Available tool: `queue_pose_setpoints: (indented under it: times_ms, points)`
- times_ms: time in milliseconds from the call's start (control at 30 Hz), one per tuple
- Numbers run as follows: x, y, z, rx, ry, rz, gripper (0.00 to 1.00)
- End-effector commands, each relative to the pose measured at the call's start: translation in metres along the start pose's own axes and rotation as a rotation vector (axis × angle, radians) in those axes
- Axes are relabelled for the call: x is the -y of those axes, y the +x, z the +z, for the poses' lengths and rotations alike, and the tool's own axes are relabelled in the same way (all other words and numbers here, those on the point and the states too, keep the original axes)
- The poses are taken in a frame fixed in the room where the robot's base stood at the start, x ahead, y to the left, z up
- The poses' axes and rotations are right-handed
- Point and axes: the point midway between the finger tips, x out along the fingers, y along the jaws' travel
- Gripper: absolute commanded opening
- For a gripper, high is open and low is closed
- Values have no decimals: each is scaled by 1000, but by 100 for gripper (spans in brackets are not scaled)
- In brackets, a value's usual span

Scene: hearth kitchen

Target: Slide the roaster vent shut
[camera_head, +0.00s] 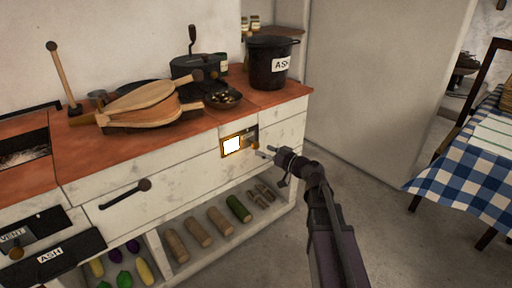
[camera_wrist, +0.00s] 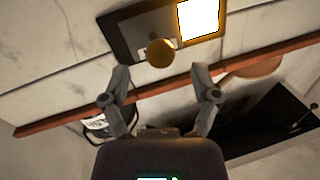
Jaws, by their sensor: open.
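The roaster vent (camera_head: 249,132) is a small framed panel on the white stove front, below the red top. Its left part glows bright white and its right part is dark. A round brass knob (camera_head: 255,146) sits at its right side. In the wrist view the vent (camera_wrist: 120,33) is at the top, with the glowing window (camera_wrist: 199,19) to the right of the knob (camera_wrist: 160,53). My gripper (camera_head: 265,152) is open just in front of the vent's right side. In the wrist view its fingertips (camera_wrist: 160,72) stand apart on either side of the knob's line, with nothing visibly held.
A dark bar handle (camera_head: 125,193) sticks out to the left. Another panel marked VENT (camera_head: 30,230) is at lower left. Floor at right is clear before the checked table (camera_head: 460,170).

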Motion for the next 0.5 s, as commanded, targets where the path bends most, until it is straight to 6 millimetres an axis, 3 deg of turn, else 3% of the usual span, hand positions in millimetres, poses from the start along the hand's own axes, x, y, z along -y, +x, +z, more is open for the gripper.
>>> queue_pose_setpoints:
  times_ms: [200,500]
  points:
    - [-1,30,0,0,0,-1,78]
    - [0,43,0,0,0,0,78]
